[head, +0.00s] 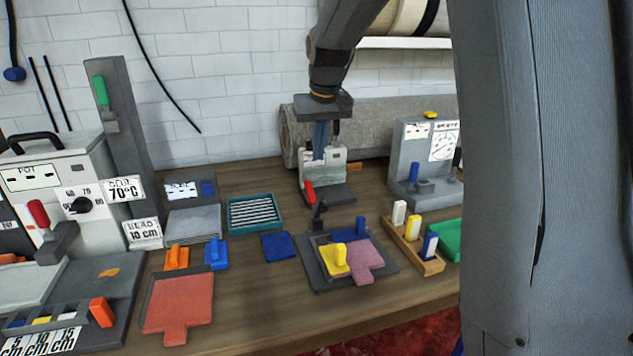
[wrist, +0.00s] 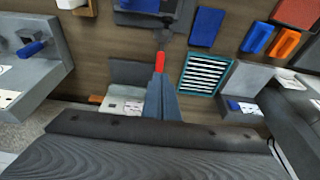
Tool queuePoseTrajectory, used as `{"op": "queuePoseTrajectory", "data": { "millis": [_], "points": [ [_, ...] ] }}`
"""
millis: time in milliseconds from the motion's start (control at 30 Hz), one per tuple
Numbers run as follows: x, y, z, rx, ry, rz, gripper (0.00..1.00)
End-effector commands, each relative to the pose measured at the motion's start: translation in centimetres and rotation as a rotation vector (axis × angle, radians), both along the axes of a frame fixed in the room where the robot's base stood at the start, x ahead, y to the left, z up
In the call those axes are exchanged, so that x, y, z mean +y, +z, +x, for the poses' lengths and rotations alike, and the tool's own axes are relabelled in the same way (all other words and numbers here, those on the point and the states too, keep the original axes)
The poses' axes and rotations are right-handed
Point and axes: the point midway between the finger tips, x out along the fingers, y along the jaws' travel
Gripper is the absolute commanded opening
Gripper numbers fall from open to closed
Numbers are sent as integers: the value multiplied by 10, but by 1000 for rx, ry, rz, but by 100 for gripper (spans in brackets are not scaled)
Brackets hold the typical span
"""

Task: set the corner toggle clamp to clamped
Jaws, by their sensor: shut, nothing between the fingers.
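The corner toggle clamp (head: 318,214) is a dark lever with a red grip (head: 309,191), at the back corner of a dark plate (head: 314,277). In the head view the lever stands up, tilted, with its red end on top. The red grip also shows in the wrist view (wrist: 160,61), just beyond the fingertips. My gripper (head: 319,157) points down behind and above the red grip, its bluish fingers together and empty. It appears apart from the grip in the head view; the wrist view (wrist: 160,82) does not settle the distance. The clamp's foot is partly hidden.
On the plate are a yellow block (head: 334,260), a pink piece (head: 364,259) and a blue block (head: 349,231). A pale device (head: 325,170) stands close behind the clamp. A wooden block rack (head: 411,248) is right; a teal tray (head: 254,213) is left.

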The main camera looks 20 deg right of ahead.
Motion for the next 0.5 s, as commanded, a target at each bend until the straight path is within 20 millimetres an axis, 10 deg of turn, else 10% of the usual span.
{"op": "queuePoseTrajectory", "data": {
  "millis": [500],
  "points": [
    [2,-79,21,5,3,0,0]
  ]
}}
